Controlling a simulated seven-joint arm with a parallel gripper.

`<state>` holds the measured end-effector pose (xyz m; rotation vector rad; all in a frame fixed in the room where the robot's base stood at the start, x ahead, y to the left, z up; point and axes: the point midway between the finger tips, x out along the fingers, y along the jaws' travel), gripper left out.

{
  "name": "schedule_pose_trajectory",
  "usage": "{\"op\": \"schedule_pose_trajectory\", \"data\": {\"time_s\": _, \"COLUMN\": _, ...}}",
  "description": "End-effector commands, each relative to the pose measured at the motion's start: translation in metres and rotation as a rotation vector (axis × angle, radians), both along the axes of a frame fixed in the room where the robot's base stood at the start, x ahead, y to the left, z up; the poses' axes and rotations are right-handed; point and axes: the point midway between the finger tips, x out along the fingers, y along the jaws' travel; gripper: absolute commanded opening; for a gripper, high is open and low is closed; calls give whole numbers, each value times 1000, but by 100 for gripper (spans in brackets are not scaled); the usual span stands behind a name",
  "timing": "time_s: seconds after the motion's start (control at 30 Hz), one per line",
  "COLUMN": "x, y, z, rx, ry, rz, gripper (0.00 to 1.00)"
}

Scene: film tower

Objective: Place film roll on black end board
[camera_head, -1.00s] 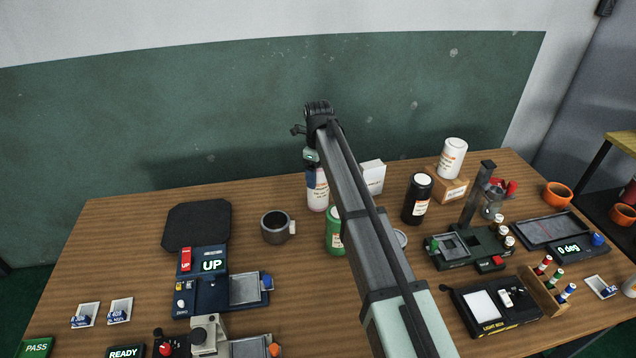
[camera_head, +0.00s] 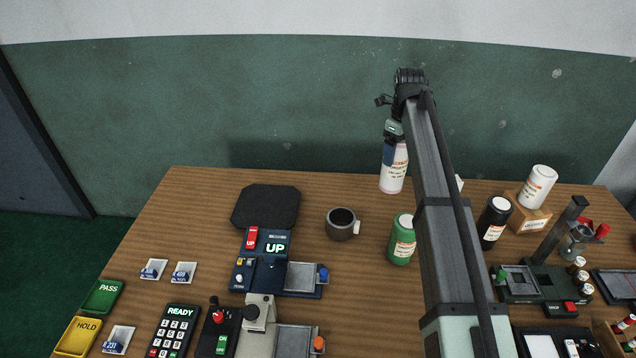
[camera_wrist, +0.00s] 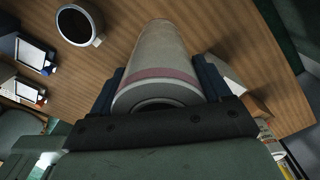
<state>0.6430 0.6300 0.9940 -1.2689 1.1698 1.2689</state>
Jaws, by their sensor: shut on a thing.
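My gripper (camera_head: 391,152) is shut on a white cylinder (camera_head: 394,175) with reddish print, which I take to be the film roll. It is upright and seems raised above the back of the table. In the wrist view the cylinder (camera_wrist: 163,58) sits between the two dark blue fingers, with a pink band near its close end. A flat black board (camera_head: 266,207) with cut corners lies at the back left of the table, bare on top and left of my gripper. I take it to be the black end board.
A dark mug (camera_head: 341,226) stands between the black board and a green bottle (camera_head: 402,241). A blue device reading UP (camera_head: 270,262) sits directly in front of the board. A black bottle (camera_head: 494,222) stands to the right.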

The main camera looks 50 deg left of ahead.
Motion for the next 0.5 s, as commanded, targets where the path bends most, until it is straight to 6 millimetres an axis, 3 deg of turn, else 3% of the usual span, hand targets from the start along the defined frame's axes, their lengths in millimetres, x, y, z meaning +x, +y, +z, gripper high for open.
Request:
{"op": "schedule_pose_trajectory", "data": {"time_s": 0.23, "x": -29, "y": 26, "z": 2, "rx": 1, "ry": 0, "rz": 45, "gripper": 22}}
{"op": "schedule_pose_trajectory", "data": {"time_s": 0.5, "x": -105, "y": 91, "z": 6, "rx": 4, "ry": -4, "rz": 160, "gripper": 22}}
